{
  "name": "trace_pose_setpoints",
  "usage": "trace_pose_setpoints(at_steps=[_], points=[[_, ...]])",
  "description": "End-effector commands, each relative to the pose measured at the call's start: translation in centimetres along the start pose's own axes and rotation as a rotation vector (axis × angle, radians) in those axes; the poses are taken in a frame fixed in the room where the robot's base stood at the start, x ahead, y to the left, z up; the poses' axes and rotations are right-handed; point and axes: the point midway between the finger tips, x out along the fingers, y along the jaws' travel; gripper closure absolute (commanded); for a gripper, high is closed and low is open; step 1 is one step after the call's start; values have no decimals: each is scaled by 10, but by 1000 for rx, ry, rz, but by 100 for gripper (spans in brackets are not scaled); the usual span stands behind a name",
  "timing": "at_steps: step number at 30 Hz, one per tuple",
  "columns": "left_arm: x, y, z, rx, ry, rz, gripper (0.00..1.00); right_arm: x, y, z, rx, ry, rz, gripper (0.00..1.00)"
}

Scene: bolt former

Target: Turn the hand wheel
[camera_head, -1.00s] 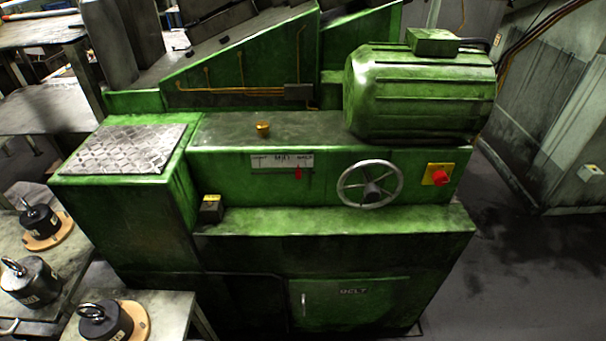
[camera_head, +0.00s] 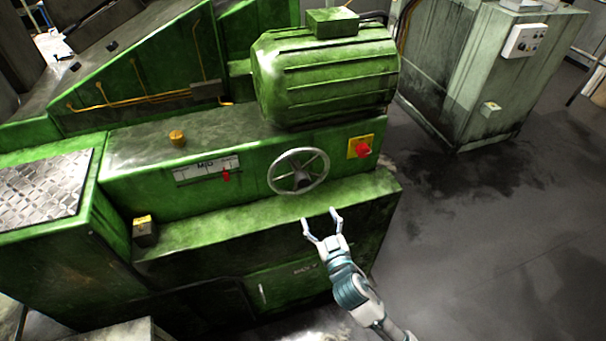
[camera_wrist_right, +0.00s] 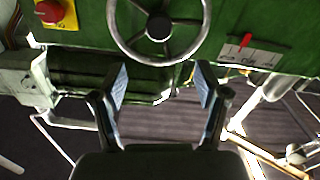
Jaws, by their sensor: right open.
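The hand wheel (camera_head: 298,171) is a grey metal ring with spokes and a dark hub on the front of the green machine. It also shows at the top of the right wrist view (camera_wrist_right: 158,28), its upper rim cut off. My right gripper (camera_head: 320,217) is open and empty, in front of the machine's ledge and just below the wheel in the head view. In the wrist view its two fingers (camera_wrist_right: 161,84) are apart, below the wheel's lower rim in the picture and not touching it. My left gripper is not in view.
A red knob on a yellow plate (camera_head: 361,147) is right of the wheel. A scale with a red pointer (camera_head: 207,170) is left of it. A green motor (camera_head: 325,75) sits above. The floor at right (camera_head: 480,230) is clear up to a grey cabinet (camera_head: 490,75).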

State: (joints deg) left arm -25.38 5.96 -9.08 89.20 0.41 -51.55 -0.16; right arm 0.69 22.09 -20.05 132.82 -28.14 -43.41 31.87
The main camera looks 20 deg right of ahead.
Motion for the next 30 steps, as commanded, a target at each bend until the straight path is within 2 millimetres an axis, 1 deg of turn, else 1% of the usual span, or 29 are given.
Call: trace_pose_setpoints(at_steps=[5,12,18,21,24,30], points=[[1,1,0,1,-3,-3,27,38,3,1,0,-1,2,27],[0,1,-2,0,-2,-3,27,96,5,3,2,-4,4,27],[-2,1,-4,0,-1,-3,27,136,4,3,2,-5,3,27],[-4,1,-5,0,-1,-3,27,149,2,4,1,-5,1,27],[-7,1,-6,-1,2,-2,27,157,2,3,1,-6,2,27],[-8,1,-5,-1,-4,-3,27,162,3,4,3,-6,2,27]])
